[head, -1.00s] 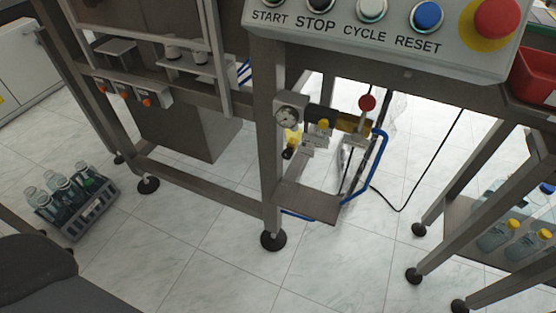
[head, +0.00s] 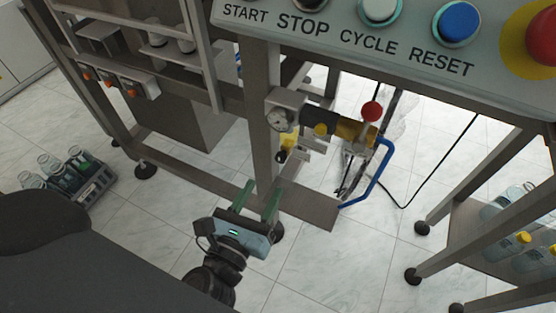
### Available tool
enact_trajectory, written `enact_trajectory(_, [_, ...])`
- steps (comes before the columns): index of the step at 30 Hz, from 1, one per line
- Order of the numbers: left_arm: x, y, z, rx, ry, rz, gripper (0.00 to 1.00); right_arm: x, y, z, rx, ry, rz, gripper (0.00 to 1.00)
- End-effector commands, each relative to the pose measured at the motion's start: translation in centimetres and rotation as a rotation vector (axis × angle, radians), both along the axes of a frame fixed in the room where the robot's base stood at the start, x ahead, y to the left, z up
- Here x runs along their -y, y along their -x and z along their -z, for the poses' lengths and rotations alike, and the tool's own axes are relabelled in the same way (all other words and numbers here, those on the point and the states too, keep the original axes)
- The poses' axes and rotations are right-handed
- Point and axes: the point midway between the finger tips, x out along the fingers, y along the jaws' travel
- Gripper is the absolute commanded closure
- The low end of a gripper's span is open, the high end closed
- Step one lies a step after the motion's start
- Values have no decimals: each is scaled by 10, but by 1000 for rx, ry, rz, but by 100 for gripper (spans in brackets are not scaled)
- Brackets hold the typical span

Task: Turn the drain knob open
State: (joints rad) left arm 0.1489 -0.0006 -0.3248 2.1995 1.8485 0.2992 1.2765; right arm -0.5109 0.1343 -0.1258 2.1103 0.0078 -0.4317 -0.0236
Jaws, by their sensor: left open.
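My left gripper (head: 260,196) is open and empty, with two green fingers pointing up toward the unit. It is apart from the yellow part, below and left of it in the picture. My right gripper is out of view.
The button panel (head: 345,42) overhangs the unit. A blue hose (head: 384,170) loops at right. Bottles in a crate (head: 92,190) stand on the floor at left.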

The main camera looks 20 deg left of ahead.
Motion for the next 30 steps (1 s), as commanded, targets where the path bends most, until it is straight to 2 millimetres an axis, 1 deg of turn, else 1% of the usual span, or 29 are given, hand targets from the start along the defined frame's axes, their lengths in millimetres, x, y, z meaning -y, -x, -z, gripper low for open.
enact_trajectory(5, [0,-10,-1,3,-3,1,56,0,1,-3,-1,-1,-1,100])
enact_trajectory(15, [0,-55,-2,4,-7,1,56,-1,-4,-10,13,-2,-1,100])
enact_trajectory(18, [0,-66,0,2,-6,2,56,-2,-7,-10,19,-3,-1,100])
enact_trajectory(24, [0,-77,0,0,-7,2,56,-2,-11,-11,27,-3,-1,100])
enact_trajectory(30, [0,-78,0,0,-7,2,56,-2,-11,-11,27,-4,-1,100])
